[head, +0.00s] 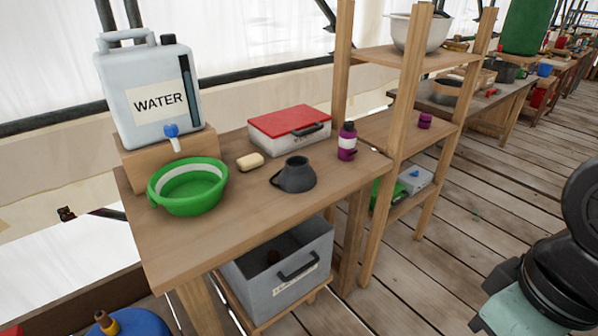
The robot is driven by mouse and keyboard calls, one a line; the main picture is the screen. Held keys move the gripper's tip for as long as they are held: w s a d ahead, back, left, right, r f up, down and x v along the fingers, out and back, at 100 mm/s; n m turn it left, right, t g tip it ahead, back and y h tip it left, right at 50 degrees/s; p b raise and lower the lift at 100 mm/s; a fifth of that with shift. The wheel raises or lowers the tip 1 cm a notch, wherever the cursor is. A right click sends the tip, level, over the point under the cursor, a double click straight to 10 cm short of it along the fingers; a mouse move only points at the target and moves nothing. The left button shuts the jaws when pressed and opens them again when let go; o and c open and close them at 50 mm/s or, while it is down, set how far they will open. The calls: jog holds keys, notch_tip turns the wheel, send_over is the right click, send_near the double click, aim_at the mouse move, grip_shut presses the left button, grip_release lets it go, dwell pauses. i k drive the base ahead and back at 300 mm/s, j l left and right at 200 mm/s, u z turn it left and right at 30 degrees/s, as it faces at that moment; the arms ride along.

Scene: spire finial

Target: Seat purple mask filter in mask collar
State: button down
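A small purple cylinder with a narrower lower part, which looks like the mask filter (425,121), stands on the middle shelf of the wooden rack. A dark grey collar (296,176) with a round open neck and a side tab, which looks like the mask collar, sits on the wooden table near its right front edge. Nothing shows in its opening. Parts of my arm show at the lower right, well apart from both. My gripper is not in view.
The table (240,222) also holds a green basin (187,205), soap (250,161), a red-lidded box (290,138), a purple bottle (347,148) and a water jug (150,90). Rack posts (394,150) stand between table and filter. The plank floor (480,200) right of the rack is clear.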

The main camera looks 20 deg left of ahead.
aim_at(297, 177)
jog(key=i+l, duration=0.25)
jog(key=i, duration=0.25)
jog(key=i+l, duration=0.2)
jog(key=i, duration=0.3)
jog(key=i+l, duration=0.25)
jog(key=i, duration=0.25)
jog(key=i+l, duration=0.2)
jog(key=i, duration=0.35)
jog(key=i+l, duration=0.25)
jog(key=i, duration=0.25)
jog(key=j+u, duration=0.05)
